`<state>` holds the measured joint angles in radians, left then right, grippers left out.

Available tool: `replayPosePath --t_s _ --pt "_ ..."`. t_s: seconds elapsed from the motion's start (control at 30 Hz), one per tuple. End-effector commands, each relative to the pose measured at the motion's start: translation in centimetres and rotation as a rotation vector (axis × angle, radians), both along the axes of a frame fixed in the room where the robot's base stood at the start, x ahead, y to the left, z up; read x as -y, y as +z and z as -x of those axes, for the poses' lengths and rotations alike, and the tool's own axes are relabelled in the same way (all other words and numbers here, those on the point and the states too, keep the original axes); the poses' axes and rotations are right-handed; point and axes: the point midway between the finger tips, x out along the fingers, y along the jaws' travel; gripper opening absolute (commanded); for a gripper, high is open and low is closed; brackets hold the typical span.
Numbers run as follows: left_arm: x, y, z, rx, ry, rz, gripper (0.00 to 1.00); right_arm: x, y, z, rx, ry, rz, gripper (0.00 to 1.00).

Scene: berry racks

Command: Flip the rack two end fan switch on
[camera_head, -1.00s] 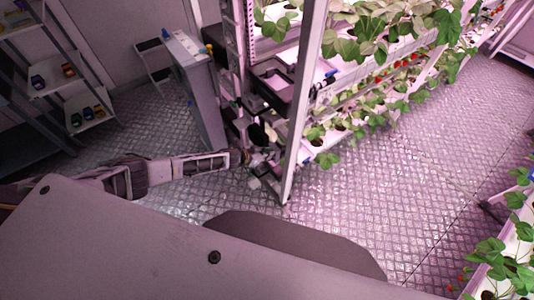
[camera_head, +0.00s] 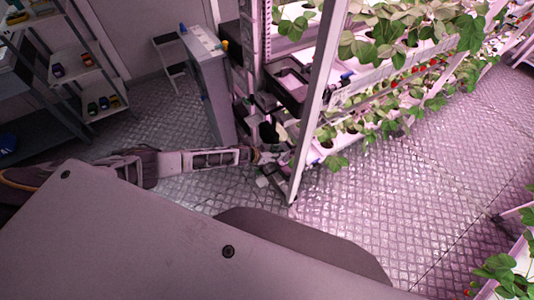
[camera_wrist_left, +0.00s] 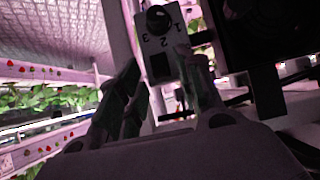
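I cannot read which way the switch is set. My left gripper (camera_wrist_left: 158,62) is open, with its two fingers apart on either side of the plate's lower part; contact is unclear. In the head view the left gripper (camera_head: 268,160) is at the end of the strawberry rack (camera_head: 318,105), near the foot of its post. My right gripper is not in view.
A grey cabinet (camera_head: 207,90) stands left of the rack end, and a black tray (camera_head: 288,85) sits on the rack. Shelving with small coloured items (camera_head: 100,103) is at the far left. The metal floor (camera_head: 400,190) right of the rack is clear.

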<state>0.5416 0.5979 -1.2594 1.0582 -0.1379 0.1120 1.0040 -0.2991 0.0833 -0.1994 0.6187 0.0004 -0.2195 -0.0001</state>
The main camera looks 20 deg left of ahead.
Motion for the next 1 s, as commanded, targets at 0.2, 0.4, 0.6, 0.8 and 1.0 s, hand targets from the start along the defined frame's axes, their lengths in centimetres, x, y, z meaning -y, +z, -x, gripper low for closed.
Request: replayPosePath --t_s 0.2,0.4,0.6,0.8,1.0 --pt "-0.5 0.4 0.6 -0.001 0.0 -0.001 0.36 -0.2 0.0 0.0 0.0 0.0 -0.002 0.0" --pt "-1.2 1.2 1.5 0.0 -0.001 -0.001 0.36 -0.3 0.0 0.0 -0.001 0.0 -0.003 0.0" --pt "-2.0 2.0 2.5 -0.001 0.001 0.0 0.36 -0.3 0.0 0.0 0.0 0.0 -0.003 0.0" --pt "-2.8 2.9 3.5 -0.001 0.001 -0.002 0.36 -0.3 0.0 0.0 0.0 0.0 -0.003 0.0" --pt "-3.7 3.9 4.6 -0.002 0.001 -0.001 0.36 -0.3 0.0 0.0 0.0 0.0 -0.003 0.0"
